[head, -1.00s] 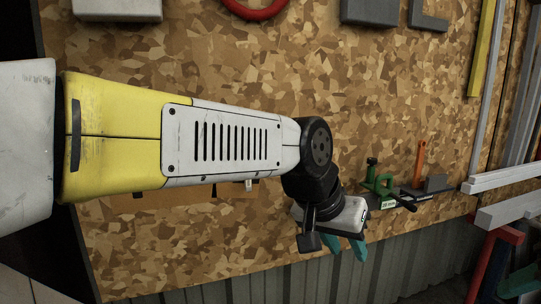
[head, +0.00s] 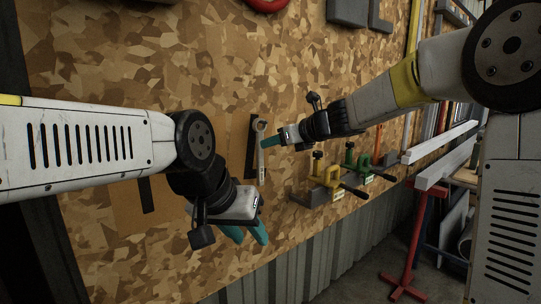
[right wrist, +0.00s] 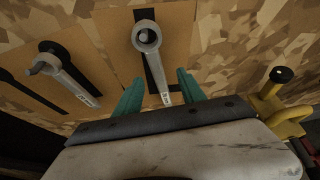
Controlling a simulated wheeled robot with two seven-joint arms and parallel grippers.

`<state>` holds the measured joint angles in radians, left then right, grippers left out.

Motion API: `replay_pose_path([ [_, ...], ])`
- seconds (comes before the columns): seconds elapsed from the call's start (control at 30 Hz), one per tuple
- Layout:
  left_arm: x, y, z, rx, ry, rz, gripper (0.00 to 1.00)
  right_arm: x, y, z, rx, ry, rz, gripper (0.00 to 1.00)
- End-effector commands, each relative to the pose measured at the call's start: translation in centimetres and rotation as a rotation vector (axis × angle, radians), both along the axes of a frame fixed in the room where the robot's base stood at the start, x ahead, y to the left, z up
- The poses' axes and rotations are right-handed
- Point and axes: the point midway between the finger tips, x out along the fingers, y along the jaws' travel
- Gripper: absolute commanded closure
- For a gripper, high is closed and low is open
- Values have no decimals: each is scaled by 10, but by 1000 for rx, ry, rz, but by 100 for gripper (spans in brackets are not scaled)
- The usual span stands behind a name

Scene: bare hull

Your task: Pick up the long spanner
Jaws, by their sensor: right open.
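A grey spanner with a ring head (head: 261,160) hangs on the chipboard wall, over a black outline strip. In the right wrist view this spanner (right wrist: 147,38) lies between the two teal fingers of my open right gripper (right wrist: 160,92), with a pale label at its lower end. My right gripper (head: 270,141) is right beside it in the head view; contact is not clear. A second grey spanner (right wrist: 66,75) hangs to the left in the wrist view. I cannot tell which is the long one. My left gripper (head: 250,238) is open and empty, low before the wall.
Yellow (head: 327,176) and green (head: 357,162) clamps sit on a grey ledge to the right, with dark handles sticking out. Pale bars (head: 440,145) and a red stand (head: 415,245) are farther right. A red ring (head: 266,4) hangs at the top.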

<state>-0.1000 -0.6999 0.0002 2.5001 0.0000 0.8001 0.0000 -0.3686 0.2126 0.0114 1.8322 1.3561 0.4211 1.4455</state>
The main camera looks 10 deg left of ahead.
Motion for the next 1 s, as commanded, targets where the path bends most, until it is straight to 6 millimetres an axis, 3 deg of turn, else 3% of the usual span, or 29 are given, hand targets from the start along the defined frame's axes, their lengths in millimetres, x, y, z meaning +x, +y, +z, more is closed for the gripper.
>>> replay_pose_path([
  [0.4,0,0,0,0,0,0,64,26,45,-16,-3,-2,2,53],
  [0.7,0,0,0,0,0,0,64,29,49,-18,-4,-3,2,53],
  [0.93,0,0,0,0,0,0,64,29,49,-18,-4,-4,2,98],
  [1.0,0,0,0,0,0,0,64,29,48,-18,-4,-4,2,100],
])
